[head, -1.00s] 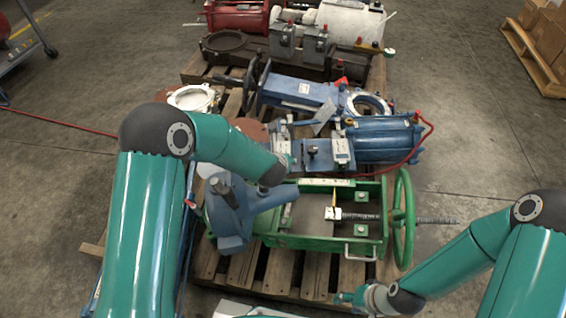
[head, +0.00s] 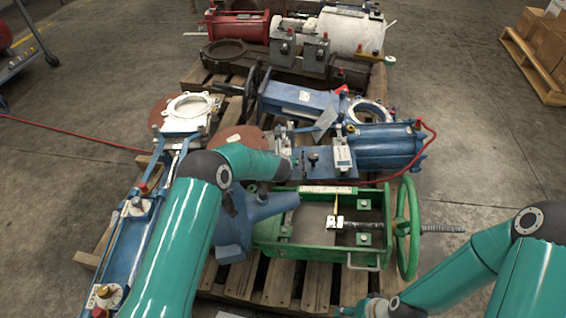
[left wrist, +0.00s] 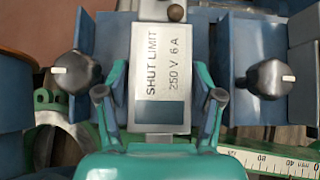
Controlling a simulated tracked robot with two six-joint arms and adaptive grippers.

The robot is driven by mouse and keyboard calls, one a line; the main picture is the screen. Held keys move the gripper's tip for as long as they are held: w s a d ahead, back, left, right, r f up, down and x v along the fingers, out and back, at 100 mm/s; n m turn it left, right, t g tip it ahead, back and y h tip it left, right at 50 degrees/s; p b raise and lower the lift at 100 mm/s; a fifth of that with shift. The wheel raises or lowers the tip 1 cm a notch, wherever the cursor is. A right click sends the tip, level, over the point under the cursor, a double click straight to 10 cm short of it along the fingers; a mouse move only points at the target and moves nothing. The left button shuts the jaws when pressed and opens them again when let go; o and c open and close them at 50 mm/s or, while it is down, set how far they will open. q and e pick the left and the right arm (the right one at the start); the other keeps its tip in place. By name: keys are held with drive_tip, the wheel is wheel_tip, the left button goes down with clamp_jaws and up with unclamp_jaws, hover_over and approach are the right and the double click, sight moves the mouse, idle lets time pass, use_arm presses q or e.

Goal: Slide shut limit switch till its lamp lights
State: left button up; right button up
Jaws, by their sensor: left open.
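The shut limit switch (left wrist: 146,60), a grey block with a white label reading SHUT LIMIT 250 V 6 A, fills the middle of the left wrist view. A small dull brown lamp (left wrist: 176,13) is at its top edge and looks unlit. My left gripper (left wrist: 160,94) is open, with one finger on each side of the switch's lower part; contact cannot be told. In the head view the left gripper (head: 288,163) is over the left of the blue bracket and partly hides the switch. My right gripper (head: 358,308) is low at the bottom edge, its fingers unclear.
Black knobs flank the switch, left (left wrist: 76,72) and right (left wrist: 268,79). A second labelled switch (head: 343,155) stands to the right. The green valve frame (head: 305,190), with its scale and handwheel (head: 407,228), lies in front. A blue cylinder (head: 385,147) is to the right.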

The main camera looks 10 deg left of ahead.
use_arm(q)
drive_tip(key=shift+w+f, duration=0.35)
clamp_jaws()
drive_tip(key=shift+w+d+b, duration=0.1)
drive_tip(key=shift+d+b, duration=0.25)
drive_tip(key=shift+d, duration=0.05)
unclamp_jaws()
drive_tip(key=shift+r, duration=0.1)
drive_tip(key=a+v, duration=0.1)
drive_tip(key=v, duration=1)
drive_tip(key=shift+s+d+r, duration=0.25)
drive_tip(key=shift+s+d, duration=0.1)
drive_tip(key=shift+d, duration=0.15)
